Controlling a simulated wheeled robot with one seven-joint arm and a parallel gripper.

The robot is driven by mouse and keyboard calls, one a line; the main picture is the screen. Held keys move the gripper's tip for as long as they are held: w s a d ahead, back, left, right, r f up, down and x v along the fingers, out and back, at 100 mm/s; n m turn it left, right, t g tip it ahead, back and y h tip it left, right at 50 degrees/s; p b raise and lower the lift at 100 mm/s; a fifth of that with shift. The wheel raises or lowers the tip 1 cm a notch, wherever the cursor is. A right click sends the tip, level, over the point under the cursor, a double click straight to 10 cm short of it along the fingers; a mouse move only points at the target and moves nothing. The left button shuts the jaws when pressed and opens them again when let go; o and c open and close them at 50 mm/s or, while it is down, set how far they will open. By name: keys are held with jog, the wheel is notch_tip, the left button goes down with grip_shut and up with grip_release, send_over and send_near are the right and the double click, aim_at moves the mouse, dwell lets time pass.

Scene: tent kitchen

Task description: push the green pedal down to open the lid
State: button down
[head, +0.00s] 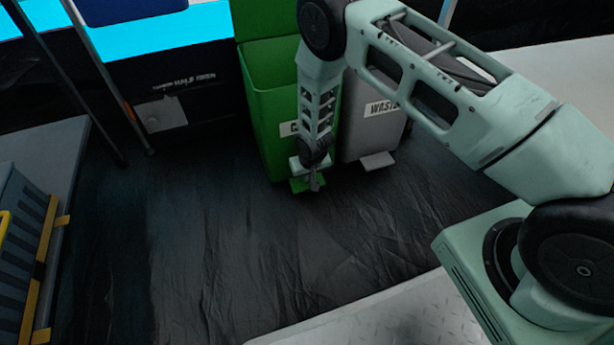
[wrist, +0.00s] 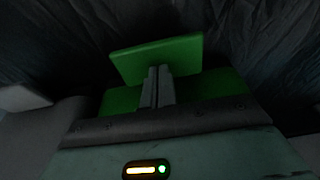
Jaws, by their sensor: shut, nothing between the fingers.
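The green bin (head: 262,115) stands at the middle back, partly hidden by my arm. A green panel (head: 262,18) rises behind its top and looks like the lid standing up, with the bin's mouth showing open below it. The green pedal (head: 300,185) is low at the bin's front; it also shows in the wrist view (wrist: 155,58). My gripper (head: 315,184) is shut and empty, pointing down at the pedal. In the wrist view its fingertips (wrist: 158,70) overlap the pedal's near edge; they look to be touching it, but the exact contact is hidden.
A grey bin (head: 372,135) labelled as waste stands close on the right, with its own grey pedal (head: 378,161). The dark creased floor (head: 200,235) is clear in front. A grey crate (head: 25,250) with yellow parts is at the left.

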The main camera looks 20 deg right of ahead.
jog(key=shift+w+p+v, duration=0.2)
jog(key=shift+p+v, duration=0.5)
jog(key=shift+v, duration=0.2)
jog(key=shift+w+p+v, duration=0.25)
jog(key=shift+p+v, duration=0.4)
jog(key=shift+v, duration=0.25)
jog(key=shift+w+p+v, duration=0.2)
jog(key=shift+p+v, duration=0.5)
jog(key=shift+v, duration=0.15)
jog(key=shift+r, duration=0.15)
jog(key=s+a+r+n+g+y+p, duration=0.1)
jog(key=s+a+r+p, duration=0.15)
jog(key=r, duration=0.75)
jog(key=s+a+r+n+p, duration=0.1)
jog(key=s+a+r, duration=0.3)
jog(key=r, duration=0.7)
jog(key=s+a+r+n+g+y+p, duration=0.15)
jog(key=s+a+r, duration=0.25)
jog(key=r, duration=0.6)
jog(key=s+d+r+n+h+p, duration=0.1)
jog(key=s+d+r+n+p, duration=0.15)
jog(key=s+r, duration=0.8)
jog(key=s+d+r+n+h+p, duration=0.15)
jog(key=s+r+p, duration=0.25)
jog(key=s+r, duration=0.7)
notch_tip(320, 180, up, 37)
jog(key=s+p, duration=0.1)
jog(key=p, duration=3.6)
jog(key=shift+y, duration=0.3)
